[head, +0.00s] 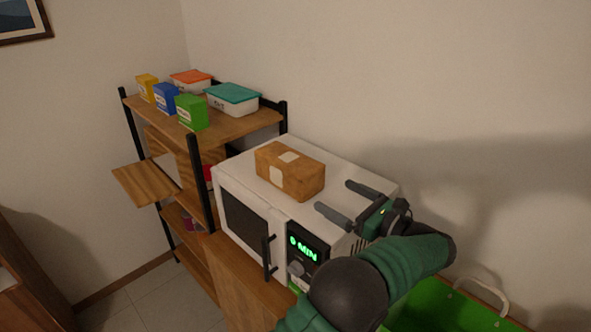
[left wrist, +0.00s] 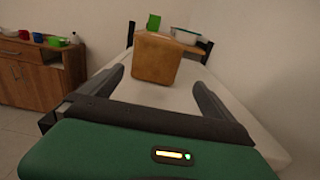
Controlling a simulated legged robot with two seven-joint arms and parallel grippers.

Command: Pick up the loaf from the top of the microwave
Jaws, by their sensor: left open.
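The loaf (head: 300,180) is a brown block with pale patches, lying on top of the white microwave (head: 238,166). In the left wrist view the loaf (left wrist: 158,58) is ahead of my fingers, near the middle, with its near face toward me. My left gripper (head: 348,200) is open and empty above the right part of the microwave top, to the right of the loaf and apart from it. In the left wrist view the two fingers (left wrist: 158,90) are spread wide, with the loaf beyond their tips. My right gripper is in neither view.
A wooden shelf (head: 240,127) with black posts stands left of the microwave. It bears yellow, blue and green boxes (head: 192,112) and lidded containers (head: 232,98). The wall is close behind the microwave. A green crate (head: 450,308) is at the lower right.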

